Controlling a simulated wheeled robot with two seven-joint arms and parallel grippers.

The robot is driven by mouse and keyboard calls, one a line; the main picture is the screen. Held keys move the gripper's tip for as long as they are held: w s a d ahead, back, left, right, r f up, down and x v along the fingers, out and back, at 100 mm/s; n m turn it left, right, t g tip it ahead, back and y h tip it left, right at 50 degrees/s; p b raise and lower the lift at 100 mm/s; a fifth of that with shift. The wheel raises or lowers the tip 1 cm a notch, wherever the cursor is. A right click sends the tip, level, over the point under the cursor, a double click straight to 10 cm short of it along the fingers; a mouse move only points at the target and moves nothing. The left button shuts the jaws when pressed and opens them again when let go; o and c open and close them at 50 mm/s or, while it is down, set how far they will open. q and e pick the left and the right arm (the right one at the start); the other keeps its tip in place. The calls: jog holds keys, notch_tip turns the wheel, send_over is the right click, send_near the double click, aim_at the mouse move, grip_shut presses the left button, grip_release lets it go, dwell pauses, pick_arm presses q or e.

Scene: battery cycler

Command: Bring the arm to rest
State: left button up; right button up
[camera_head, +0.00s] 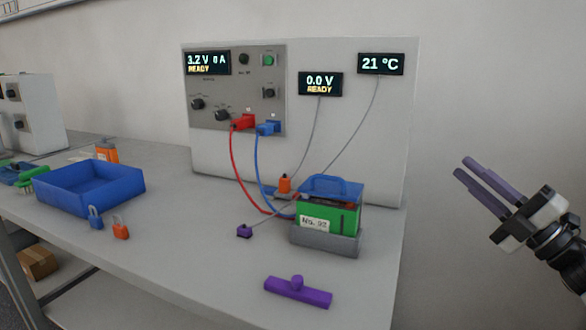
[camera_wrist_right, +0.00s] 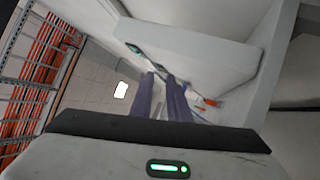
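My right gripper (camera_head: 463,167) is up at the right of the head view, beyond the right end of the bench and apart from everything on it. Its two purple fingers show a gap with nothing between them. In the right wrist view the fingers (camera_wrist_right: 160,85) also stand apart and empty. The green battery (camera_head: 328,215) sits upright in a grey holder (camera_head: 325,240), under a blue clip-like part (camera_head: 332,186). Red (camera_head: 243,122) and blue (camera_head: 267,127) plugs sit in the cycler panel (camera_head: 215,105). My left gripper is out of view.
The bench (camera_head: 190,240) holds a blue tray (camera_head: 90,188), a purple bar (camera_head: 298,291), a small purple clip (camera_head: 244,231), an orange piece (camera_head: 285,184) and blue (camera_head: 96,218) and orange (camera_head: 120,228) padlock-like tags. Displays read 3.2 V, 0.0 V and 21 °C. Space around my right gripper is clear.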

jog(key=w+d+m+t+h, duration=0.4)
jog(key=d+m+h, duration=0.5)
jog(key=m+h, duration=0.15)
jog(key=d+f+m+g+h, duration=0.7)
jog(key=d+f+m+h, duration=0.3)
jog(key=f+m, duration=0.4)
jog(key=s+a+f+n+g+y, duration=0.1)
jog(key=s+a+f+y, duration=0.1)
jog(key=s+a+f, duration=0.45)
jog(key=s+a+f+n+g+y, duration=0.1)
jog(key=s+a+f+y, duration=0.2)
jog(key=a+f, duration=0.7)
jog(key=s+a+f+n+g+y, duration=0.15)
jog(key=s+a+f, duration=0.4)
jog(key=f, duration=0.55)
jog(key=s+a+f+m+g+y, duration=0.15)
jog(key=s+a+f, duration=0.25)
jog(key=s+a, duration=0.6)
jog(key=s+a+f+m+g+y, duration=0.1)
jog(key=s+a+f+g+y, duration=0.15)
jog(key=s+a, duration=0.7)
jog(key=s+d+r+h+p, duration=0.1)
jog(key=s+d+r+p, duration=0.2)
jog(key=p, duration=0.5)
jog(key=v, duration=0.2)
jog(key=shift+r, duration=0.4)
